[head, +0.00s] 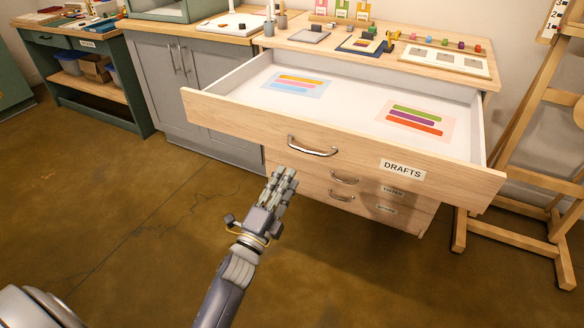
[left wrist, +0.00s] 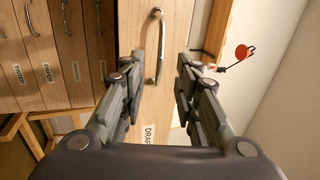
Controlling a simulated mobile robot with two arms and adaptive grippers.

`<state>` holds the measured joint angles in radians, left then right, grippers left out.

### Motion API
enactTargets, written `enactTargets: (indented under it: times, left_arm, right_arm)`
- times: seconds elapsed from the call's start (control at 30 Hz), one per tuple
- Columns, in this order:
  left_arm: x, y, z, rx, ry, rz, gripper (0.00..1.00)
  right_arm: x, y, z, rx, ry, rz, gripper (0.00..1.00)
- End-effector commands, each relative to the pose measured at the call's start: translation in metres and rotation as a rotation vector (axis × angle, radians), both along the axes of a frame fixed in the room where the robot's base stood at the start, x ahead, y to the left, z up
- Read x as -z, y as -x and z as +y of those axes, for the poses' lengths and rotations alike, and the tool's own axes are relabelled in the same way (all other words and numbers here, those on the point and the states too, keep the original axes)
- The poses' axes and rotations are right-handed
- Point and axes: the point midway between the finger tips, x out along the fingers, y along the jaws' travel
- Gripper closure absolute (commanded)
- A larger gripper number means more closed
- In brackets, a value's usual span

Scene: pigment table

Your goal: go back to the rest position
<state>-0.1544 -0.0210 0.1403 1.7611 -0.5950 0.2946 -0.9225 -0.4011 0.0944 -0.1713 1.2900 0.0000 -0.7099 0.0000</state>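My left gripper (head: 284,176) is in front of the open drawer, near its metal handle (head: 312,147). In the left wrist view its two fingers stand apart with nothing between them (left wrist: 158,78), and the handle (left wrist: 155,45) shows beyond the gap. The gripper looks apart from the handle. My right gripper is not in view.
Shut drawers (head: 350,192) lie below the open one. A wooden easel (head: 520,120) stands at the right. The worktop (head: 300,33) behind carries pots, blocks and boards. A grey cabinet (head: 190,90) is at the left. The floor (head: 130,220) in front is clear.

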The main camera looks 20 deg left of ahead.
Motion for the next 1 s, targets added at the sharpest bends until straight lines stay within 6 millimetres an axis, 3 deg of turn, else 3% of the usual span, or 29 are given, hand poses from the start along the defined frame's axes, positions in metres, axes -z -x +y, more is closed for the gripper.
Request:
enactTargets:
  times: [0.2, 0.73, 0.87, 1.0]
  left_arm:
    - [0.003, 0.012, 0.001, -0.001, -0.001, -0.001, 0.71]
    - [0.004, 0.012, 0.002, -0.004, 0.011, 0.009, 0.71]
    - [0.012, 0.016, 0.01, -0.033, 0.102, 0.077, 0.71]
    - [0.035, 0.029, 0.024, -0.098, 0.307, 0.232, 0.71]
  right_arm:
    - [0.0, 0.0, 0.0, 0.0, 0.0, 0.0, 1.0]
    - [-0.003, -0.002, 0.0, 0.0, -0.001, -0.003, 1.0]
    - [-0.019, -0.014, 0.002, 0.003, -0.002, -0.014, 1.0]
    - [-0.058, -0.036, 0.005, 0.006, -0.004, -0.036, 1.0]
